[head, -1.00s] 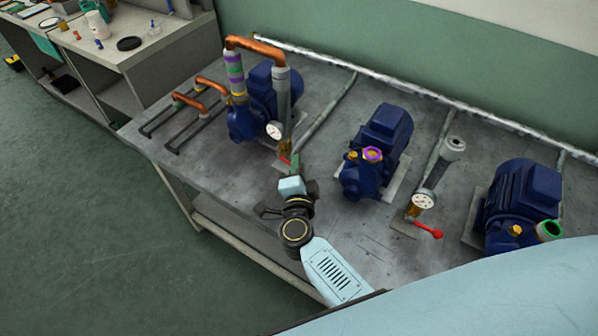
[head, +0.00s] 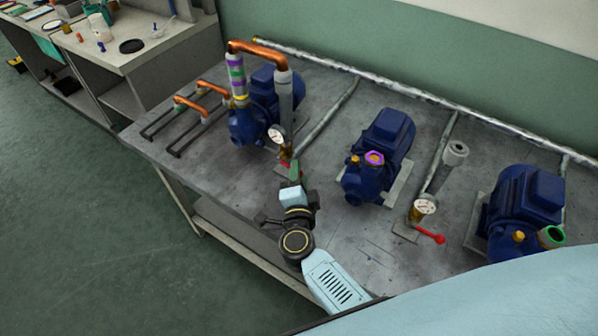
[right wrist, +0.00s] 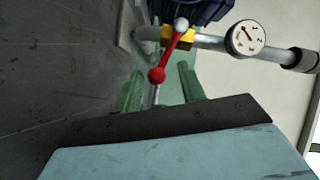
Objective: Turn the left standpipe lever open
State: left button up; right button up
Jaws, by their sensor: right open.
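The left standpipe (head: 284,95) is a grey upright pipe with a round white gauge (head: 276,133) and a brass valve at its foot. Its red lever (head: 284,164) shows only in part in the head view, beside my fingertips. In the right wrist view the lever (right wrist: 168,55) runs from a pale pivot at the brass valve (right wrist: 178,37) to a red ball end. My right gripper (head: 295,170) has green fingers, is open, and points at the lever. In the right wrist view the ball end lies between the fingers (right wrist: 160,74), with gaps at both sides. My left gripper is out of view.
A blue pump (head: 266,105) with copper pipe stands by the left standpipe. A middle pump (head: 380,155) and a right pump (head: 525,205) stand farther right. Another standpipe (head: 440,175) has its own red lever (head: 430,235).

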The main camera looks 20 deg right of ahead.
jog(key=p+v, duration=0.1)
jog(key=v, duration=1.1)
jog(key=shift+s, duration=0.1)
jog(key=shift+c, duration=0.4)
